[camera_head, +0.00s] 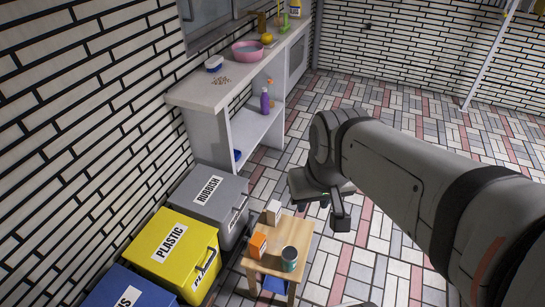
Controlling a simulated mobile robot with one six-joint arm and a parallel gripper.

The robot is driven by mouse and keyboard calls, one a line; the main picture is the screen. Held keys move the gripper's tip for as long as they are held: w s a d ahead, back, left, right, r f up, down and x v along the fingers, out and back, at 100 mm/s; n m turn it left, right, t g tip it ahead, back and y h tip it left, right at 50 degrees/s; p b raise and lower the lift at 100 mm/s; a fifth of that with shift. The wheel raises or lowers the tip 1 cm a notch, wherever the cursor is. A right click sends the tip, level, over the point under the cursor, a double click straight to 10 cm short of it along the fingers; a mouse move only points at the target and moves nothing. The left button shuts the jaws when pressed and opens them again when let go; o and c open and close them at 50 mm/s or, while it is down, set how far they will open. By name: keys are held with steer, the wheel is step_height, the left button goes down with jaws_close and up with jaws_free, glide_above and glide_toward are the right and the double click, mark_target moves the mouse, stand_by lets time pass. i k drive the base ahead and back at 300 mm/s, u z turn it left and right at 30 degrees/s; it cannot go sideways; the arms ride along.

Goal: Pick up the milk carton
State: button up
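A small wooden table (262,266) stands at the lower middle. A small whitish carton (273,211), which looks like the milk carton, stands at its back edge. An orange carton (258,244) stands nearer, at the table's left side. A grey-green can or cup (289,259) stands at the right. My gripper (321,214) hangs above and to the right of the table, apart from all three. Its dark fingers look spread, with nothing visible between them.
Grey rubbish (233,222), yellow plastic (172,278) and blue (112,292) bins line the wall, close left of the table. A white counter (195,96) holds a pink basin (247,52); a purple bottle (264,101) stands on its lower shelf. The tiled floor (400,115) behind is clear.

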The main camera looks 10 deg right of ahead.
mark_target(274, 209)
steer(key=u, duration=2.55)
steer(key=k, duration=1.2)
steer(key=z, duration=1.7)
steer(key=i, duration=0.9)
